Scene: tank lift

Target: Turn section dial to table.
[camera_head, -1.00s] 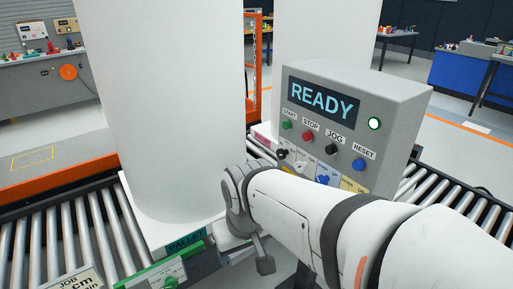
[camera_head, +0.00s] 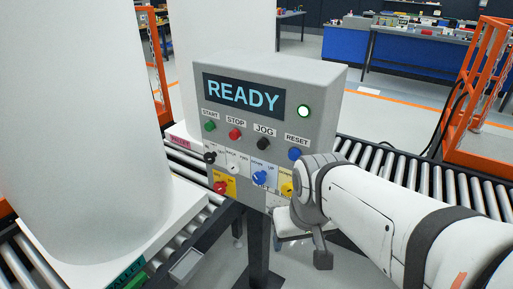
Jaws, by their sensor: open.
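The grey control box (camera_head: 325,110) stands in the middle, its screen reading READY. Below its row of buttons are a black dial (camera_head: 210,157), a white dial (camera_head: 233,168), a blue dial (camera_head: 260,178) and a yellow dial (camera_head: 287,188). Their small labels are mostly unreadable, so I cannot tell which is the section dial or where it points. A red knob (camera_head: 220,187) sits on a yellow plate at lower left. My gripper (camera_head: 300,235) is open at the box's lower right, partly hidden by my wrist. No contact with a dial shows; the wrist covers the lower right panel corner.
A large white cylinder (camera_head: 85,110) stands on a pallet at the left, close to the box. Roller conveyors (camera_head: 420,180) run behind and to the right. An orange frame (camera_head: 480,95) stands at right; a blue bench (camera_head: 400,55) is far back.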

